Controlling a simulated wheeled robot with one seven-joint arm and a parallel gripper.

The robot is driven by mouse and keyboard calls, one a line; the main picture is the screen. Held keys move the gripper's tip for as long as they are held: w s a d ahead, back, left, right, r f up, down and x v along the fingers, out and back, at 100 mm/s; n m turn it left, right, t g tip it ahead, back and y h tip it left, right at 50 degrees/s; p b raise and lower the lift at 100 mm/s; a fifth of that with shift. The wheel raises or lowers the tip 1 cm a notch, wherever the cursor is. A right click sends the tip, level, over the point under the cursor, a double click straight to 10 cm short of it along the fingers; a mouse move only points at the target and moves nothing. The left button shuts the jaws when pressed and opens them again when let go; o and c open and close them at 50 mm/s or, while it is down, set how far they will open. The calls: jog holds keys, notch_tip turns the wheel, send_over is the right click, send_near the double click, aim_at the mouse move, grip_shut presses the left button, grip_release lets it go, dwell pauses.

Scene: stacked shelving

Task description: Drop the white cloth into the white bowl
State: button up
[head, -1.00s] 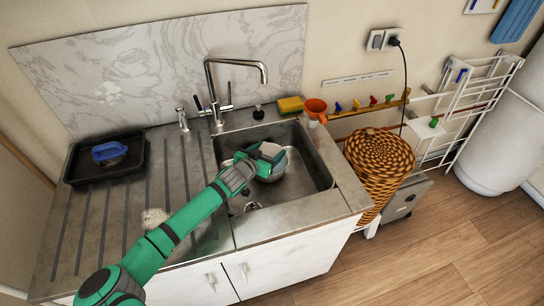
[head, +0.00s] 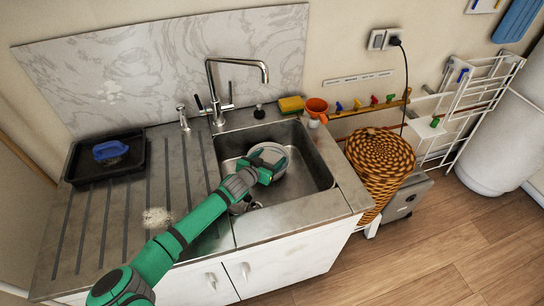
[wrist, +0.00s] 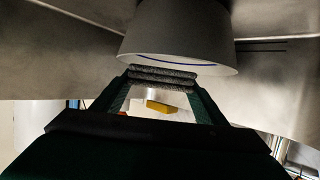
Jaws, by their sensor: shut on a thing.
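The white bowl (head: 268,152) sits in the sink, partly covered by my gripper in the head view. In the wrist view it is the large pale round shape (wrist: 180,35) with a blue line at its rim. My gripper (head: 270,166) is over the sink at the bowl's near side. Between its fingertips in the wrist view is a folded, textured layer, grey in shade, which looks like the white cloth (wrist: 162,78). The cloth appears close to the bowl's rim; I cannot tell if they touch. The cloth cannot be made out clearly in the head view.
The sink (head: 316,170) has raised walls around the bowl, with a tall faucet (head: 236,62) behind. A pale fuzzy lump (head: 157,217) and black tray (head: 104,160) are on the drainboard.

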jog(key=o, duration=1.1)
jog(key=shift+c, duration=0.2)
jog(key=shift+r, duration=0.35)
jog(key=v, duration=0.7)
jog(key=shift+s+a+r, duration=0.15)
jog(key=shift+r, duration=0.2)
